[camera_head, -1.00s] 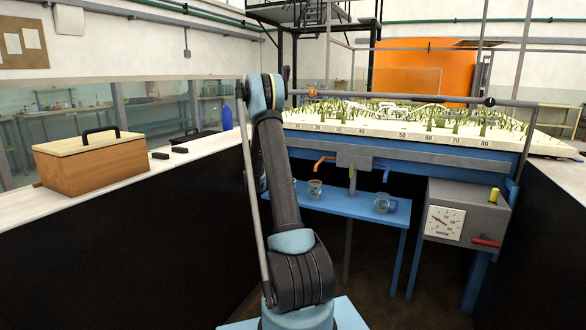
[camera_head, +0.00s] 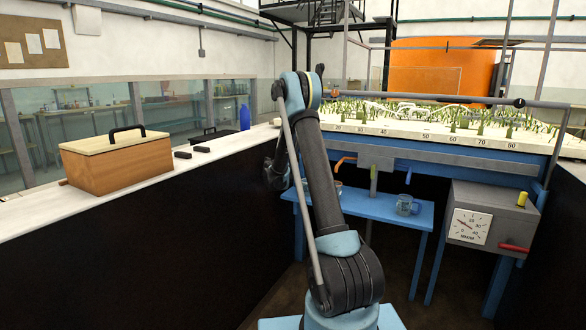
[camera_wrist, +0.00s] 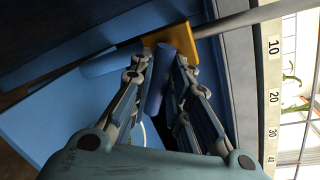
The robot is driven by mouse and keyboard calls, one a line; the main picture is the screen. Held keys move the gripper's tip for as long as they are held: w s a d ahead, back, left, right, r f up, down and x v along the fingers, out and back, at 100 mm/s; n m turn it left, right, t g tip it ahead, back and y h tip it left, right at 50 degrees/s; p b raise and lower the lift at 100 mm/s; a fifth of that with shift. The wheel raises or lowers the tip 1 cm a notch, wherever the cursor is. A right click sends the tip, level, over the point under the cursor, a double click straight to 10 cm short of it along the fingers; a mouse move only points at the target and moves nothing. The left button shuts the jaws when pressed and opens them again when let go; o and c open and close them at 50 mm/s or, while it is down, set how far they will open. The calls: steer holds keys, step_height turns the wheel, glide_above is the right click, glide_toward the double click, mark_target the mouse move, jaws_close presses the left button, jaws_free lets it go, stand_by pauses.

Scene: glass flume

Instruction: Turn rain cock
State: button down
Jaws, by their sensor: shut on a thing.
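In the wrist view, the rain cock shows as a yellow-orange body (camera_wrist: 178,40) on a grey pipe (camera_wrist: 230,22), with a blue handle (camera_wrist: 154,92). My gripper (camera_wrist: 160,62) has its two fingers on either side of the handle, shut on it, with the yellow body just beyond the fingertips. In the head view, my gripper (camera_head: 274,168) is a dark shape left of my arm, near the left end of the blue-framed flume table. The cock cannot be made out there.
The model bed (camera_head: 400,130) with its number scale lies right of my arm. Below it are an orange lever (camera_head: 345,160), a blue bench (camera_head: 385,212) with glass jugs, and a grey gauge box (camera_head: 505,215). A wooden box (camera_head: 115,165) stands on the left counter.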

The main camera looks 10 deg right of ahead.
steer(key=shift+a+f, duration=0.1)
steer(key=shift+a, duration=0.2)
steer(key=c, duration=1.5)
jaws_free()
steer(key=shift+f, duration=0.1)
steer(key=shift+c, duration=0.2)
steer(key=shift+d, duration=0.15)
steer(key=v, duration=1.2)
